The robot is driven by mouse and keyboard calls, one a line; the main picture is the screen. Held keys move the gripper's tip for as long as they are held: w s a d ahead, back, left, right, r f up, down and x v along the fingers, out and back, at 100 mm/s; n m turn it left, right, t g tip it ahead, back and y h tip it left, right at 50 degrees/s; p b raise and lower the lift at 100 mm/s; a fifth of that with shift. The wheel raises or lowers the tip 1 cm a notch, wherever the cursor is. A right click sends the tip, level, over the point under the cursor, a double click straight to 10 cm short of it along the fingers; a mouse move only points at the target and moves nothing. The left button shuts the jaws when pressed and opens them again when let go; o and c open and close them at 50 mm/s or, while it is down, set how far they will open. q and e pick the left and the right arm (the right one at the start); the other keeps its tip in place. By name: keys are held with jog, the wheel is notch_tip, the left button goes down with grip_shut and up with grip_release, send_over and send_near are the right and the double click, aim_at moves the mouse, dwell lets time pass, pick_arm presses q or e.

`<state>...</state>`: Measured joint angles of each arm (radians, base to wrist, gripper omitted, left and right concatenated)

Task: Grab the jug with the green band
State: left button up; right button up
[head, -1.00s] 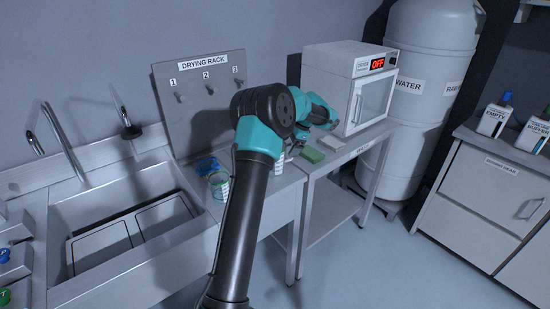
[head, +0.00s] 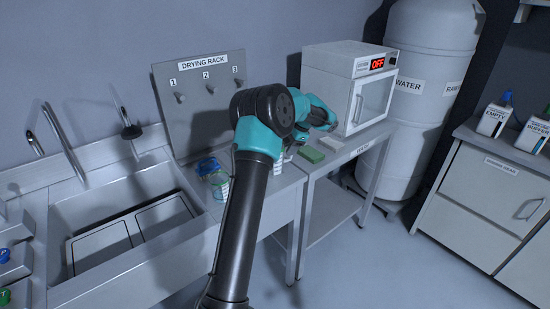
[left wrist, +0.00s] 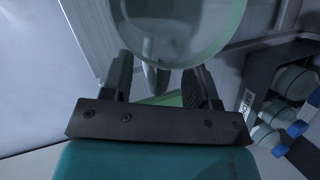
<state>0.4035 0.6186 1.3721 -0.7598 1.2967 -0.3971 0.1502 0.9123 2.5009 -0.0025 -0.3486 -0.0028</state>
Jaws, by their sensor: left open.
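In the left wrist view, a clear round vessel with a pale green rim (left wrist: 236,22) fills the top of the picture, and its curved handle (left wrist: 150,76) shows between the fingers. My left gripper (left wrist: 160,65) is open, with one finger on either side of the handle. I cannot tell whether either finger touches it. In the head view, the left arm hides the gripper's fingertips. Clear jugs (head: 219,187) stand on the counter left of the arm, and their bands are too small to tell apart surely. Part of another marked vessel (head: 289,153) shows just behind the arm. My right gripper is not in view.
A sink (head: 125,215) lies to the left, below the drying rack (head: 212,85) with numbered pegs. Several blue-capped bottles (left wrist: 292,82) show in the left wrist view.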

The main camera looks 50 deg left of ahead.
pick_arm(q)
grip_shut()
dwell(0.5)
jog(key=shift+r, duration=0.15)
jog(key=shift+r, duration=1.35)
jog(key=shift+s+d+r, duration=0.1)
jog(key=shift+r, duration=0.25)
jog(key=s+d+r, duration=0.1)
jog(key=s+d, duration=0.9)
jog(key=d, duration=0.2)
jog(key=shift+s+r, duration=0.15)
jog(key=shift+s, duration=0.05)
